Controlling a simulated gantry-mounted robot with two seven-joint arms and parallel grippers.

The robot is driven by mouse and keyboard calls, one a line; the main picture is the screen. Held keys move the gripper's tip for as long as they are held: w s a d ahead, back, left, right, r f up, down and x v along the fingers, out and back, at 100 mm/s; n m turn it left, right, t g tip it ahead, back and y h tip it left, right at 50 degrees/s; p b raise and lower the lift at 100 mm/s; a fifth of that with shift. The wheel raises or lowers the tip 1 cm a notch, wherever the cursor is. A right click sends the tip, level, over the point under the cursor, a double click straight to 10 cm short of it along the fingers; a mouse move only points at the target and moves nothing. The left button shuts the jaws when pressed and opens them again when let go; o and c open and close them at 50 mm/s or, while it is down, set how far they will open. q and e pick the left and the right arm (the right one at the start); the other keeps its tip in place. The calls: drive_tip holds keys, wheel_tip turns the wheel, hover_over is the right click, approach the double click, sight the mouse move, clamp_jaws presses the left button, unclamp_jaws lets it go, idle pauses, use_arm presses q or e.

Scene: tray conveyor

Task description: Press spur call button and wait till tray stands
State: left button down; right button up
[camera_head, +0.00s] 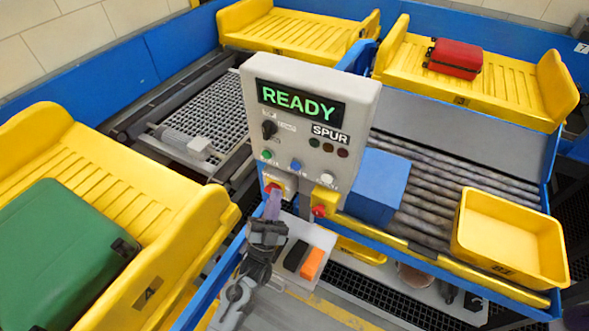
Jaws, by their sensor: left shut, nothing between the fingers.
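The grey control panel (365,95) stands upright in the middle, with a lit green READY display (300,103) and a SPUR label (329,133). Its face has a green button (266,154), a blue button (296,164) and a white button (327,179); their small labels are unreadable. My left gripper (274,197) is shut and empty, its purplish fingers just below the panel, overlapping the left red button (271,187) in the picture. I cannot tell whether they touch it. A yellow tray (510,237) sits on the roller spur (430,192) at right. My right gripper is not in view.
A second red button (319,210) on a yellow box sits under the panel. A blue box (377,187) stands behind it. Yellow carriers hold a green suitcase (65,255) and a red suitcase (455,58). Black and orange items (312,264) lie below the panel.

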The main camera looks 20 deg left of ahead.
sight(296, 166)
use_arm(q)
drive_tip(key=w+d+b, duration=0.1)
drive_tip(key=w+b, duration=0.2)
drive_tip(key=w, duration=0.3)
drive_tip(key=shift+w, duration=0.2)
drive_tip(key=shift+d, duration=0.1)
idle(0.6)
idle(0.8)
drive_tip(key=shift+w+b, duration=0.15)
drive_tip(key=shift+b, duration=0.25)
drive_tip(key=shift+w, duration=0.25)
drive_tip(key=shift+w+d, duration=0.1)
drive_tip(key=shift+w, duration=0.05)
idle(0.7)
